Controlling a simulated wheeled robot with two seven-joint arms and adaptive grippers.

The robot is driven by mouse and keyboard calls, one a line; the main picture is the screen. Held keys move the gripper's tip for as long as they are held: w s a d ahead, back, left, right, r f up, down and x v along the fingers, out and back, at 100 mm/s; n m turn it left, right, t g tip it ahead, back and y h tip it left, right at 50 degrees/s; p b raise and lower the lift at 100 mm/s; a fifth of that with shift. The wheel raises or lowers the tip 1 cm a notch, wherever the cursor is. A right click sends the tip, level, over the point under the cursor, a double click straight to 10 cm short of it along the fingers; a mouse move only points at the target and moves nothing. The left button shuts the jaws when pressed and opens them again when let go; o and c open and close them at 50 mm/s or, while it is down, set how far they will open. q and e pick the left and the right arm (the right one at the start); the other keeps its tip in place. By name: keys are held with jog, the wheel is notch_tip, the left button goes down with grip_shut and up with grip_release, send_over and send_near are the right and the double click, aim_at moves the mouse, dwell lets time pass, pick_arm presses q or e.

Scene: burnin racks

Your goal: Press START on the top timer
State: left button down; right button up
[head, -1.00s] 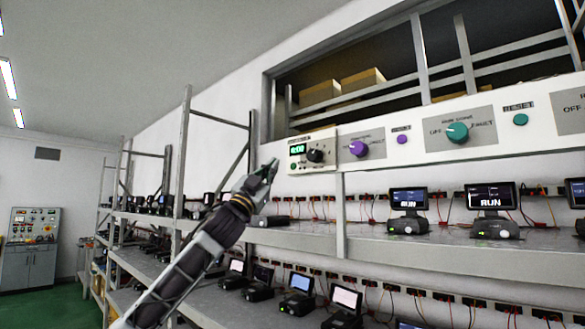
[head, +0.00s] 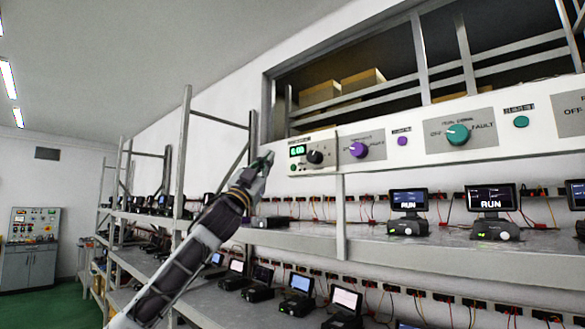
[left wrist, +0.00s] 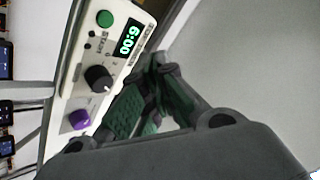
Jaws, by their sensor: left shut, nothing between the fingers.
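The top timer (head: 312,153) is a pale box at the left end of the panel above the shelf. Its green display (head: 297,150) seems to read 6:00, and a black knob (head: 315,157) sits beside it. The left wrist view shows the timer turned on its side, with the green START button (left wrist: 105,18) beside the display (left wrist: 130,40). My left gripper (head: 264,160) is shut and empty, just left of the timer in the head view. Its fingers (left wrist: 150,90) appear apart from the button; the exact gap cannot be told. My right gripper is not in view.
Right of the timer, the panel carries a purple knob (head: 358,149), a small purple button (head: 402,141) and a teal knob (head: 457,134). Shelves below hold several devices with screens (head: 409,200). A metal upright (head: 341,215) stands under the panel.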

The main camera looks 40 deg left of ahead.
pick_arm(q)
jog(key=w+p, duration=0.3)
jog(key=w, duration=0.4)
jog(key=shift+w+d, duration=0.3)
jog(key=shift+d, duration=0.05)
dwell(0.6)
jog(key=shift+w+p, duration=0.55)
jog(key=shift+w, duration=0.3)
dwell(2.1)
jog(key=shift+s, duration=0.3)
jog(key=shift+s+b, duration=0.3)
jog(key=shift+s, duration=0.25)
dwell(0.4)
jog(key=shift+s+a+b, duration=0.15)
jog(key=shift+s+b, duration=0.35)
jog(key=shift+s, duration=0.75)
jog(key=shift+s+a+b, duration=0.1)
jog(key=shift+s+b, duration=0.4)
jog(key=shift+s, duration=0.75)
